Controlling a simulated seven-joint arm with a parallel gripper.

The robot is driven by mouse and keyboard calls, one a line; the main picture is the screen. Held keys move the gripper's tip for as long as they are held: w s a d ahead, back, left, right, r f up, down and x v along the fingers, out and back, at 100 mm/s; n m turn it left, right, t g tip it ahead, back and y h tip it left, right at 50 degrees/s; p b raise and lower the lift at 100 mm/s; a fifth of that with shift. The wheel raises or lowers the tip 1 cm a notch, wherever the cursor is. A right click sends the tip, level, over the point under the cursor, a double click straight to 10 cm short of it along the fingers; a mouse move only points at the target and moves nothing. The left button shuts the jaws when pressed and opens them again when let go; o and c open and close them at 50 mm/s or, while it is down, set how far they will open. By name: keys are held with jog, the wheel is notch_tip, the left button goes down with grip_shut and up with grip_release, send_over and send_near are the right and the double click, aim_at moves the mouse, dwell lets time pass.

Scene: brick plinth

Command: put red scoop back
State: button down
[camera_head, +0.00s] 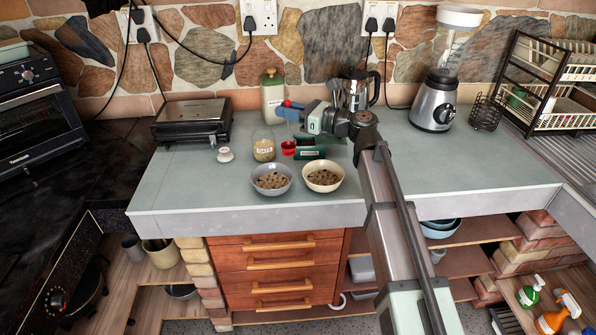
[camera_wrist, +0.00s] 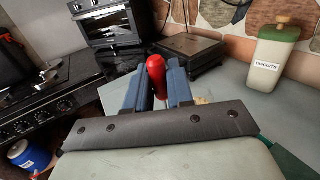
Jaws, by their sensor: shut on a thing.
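My gripper (camera_head: 284,111) is shut on a red scoop, held above the counter behind the oats jar (camera_head: 264,150). The scoop's rounded red handle end (camera_wrist: 156,69) stands up between my two blue fingers in the wrist view; its lower part is hidden. In the head view a little of this red (camera_head: 286,103) shows at the fingers. A small red cup (camera_head: 288,147) shows lower down, between the oats jar and a dark green labelled holder (camera_head: 310,151). I cannot tell whether this cup is separate from the held handle.
Two bowls with brown contents, one grey (camera_head: 271,190) and one cream (camera_head: 338,187), stand at the counter's front edge. A white cup (camera_head: 225,155) is to the left. A biscuits canister (camera_head: 273,97) stands behind my gripper.

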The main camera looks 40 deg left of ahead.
jog(key=w+m+t, duration=0.3)
jog(key=w+t, duration=0.1)
jog(key=w, duration=0.1)
notch_tip(320, 180, down, 10)
jog(key=shift+a+r+y, duration=0.25)
jog(key=shift+y, duration=0.05)
jog(key=shift+s+f, duration=0.1)
jog(key=shift+f, duration=0.1)
jog(key=c, duration=1)
grip_release()
jog(key=shift+r, duration=0.2)
jog(key=d, duration=1.2)
